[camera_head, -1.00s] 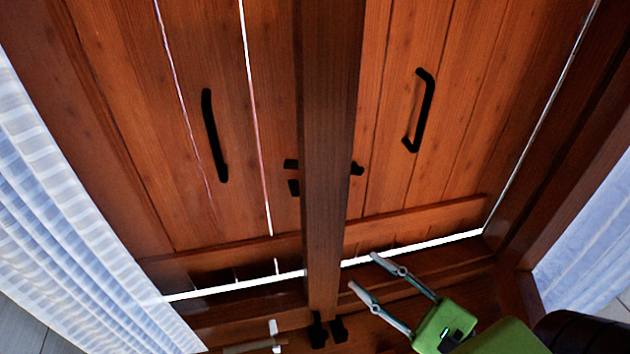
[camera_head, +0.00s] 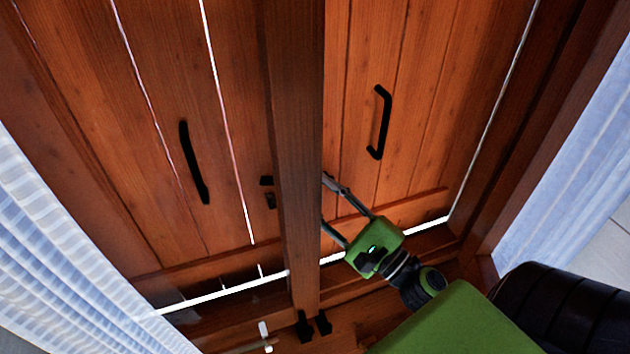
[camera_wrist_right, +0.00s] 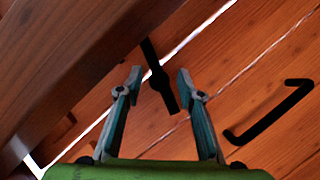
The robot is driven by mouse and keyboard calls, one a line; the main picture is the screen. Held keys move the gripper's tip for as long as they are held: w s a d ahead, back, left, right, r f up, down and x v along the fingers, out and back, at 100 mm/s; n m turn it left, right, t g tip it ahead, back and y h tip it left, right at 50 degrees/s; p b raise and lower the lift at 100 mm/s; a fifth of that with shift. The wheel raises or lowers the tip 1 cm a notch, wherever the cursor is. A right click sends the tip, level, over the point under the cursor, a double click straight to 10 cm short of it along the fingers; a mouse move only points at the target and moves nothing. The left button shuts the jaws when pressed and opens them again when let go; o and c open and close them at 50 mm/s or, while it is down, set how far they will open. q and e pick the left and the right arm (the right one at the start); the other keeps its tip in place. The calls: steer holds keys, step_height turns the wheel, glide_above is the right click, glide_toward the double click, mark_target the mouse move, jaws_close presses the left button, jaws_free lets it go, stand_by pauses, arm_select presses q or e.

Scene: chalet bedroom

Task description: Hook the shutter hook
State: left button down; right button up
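In the right wrist view, a thin black metal hook piece (camera_wrist_right: 158,82) with a round pivot lies between my right gripper's fingertips (camera_wrist_right: 160,80). The fingers are apart, with gaps on both sides of the piece. In the head view, my right gripper (camera_head: 326,202) is open at the right edge of the wooden centre post (camera_head: 298,150). Its fingers hide the spot just right of the post. Small black fittings (camera_head: 267,181) show left of the post on the left shutter (camera_head: 160,150). The right shutter (camera_head: 410,120) stands behind my gripper. My left gripper is not in view.
Long black handles sit on the left shutter (camera_head: 193,162) and right shutter (camera_head: 380,122). Two black fittings (camera_head: 314,324) are at the post's foot. White curtains hang at left (camera_head: 65,260) and right (camera_head: 570,170). The post separates my gripper from the left shutter's fittings.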

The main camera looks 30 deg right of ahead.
steer(key=shift+w+a+r, duration=0.15)
steer(key=shift+w+a, duration=0.05)
steer(key=shift+w, duration=0.4)
jaws_close()
steer(key=shift+a+f+n+g, duration=0.1)
steer(key=shift+f+n+g, duration=0.35)
steer(key=shift+n, duration=0.55)
steer(key=shift+f+n+g, duration=0.25)
steer(key=shift+n+g, duration=0.3)
steer(key=shift+n, duration=0.45)
jaws_free()
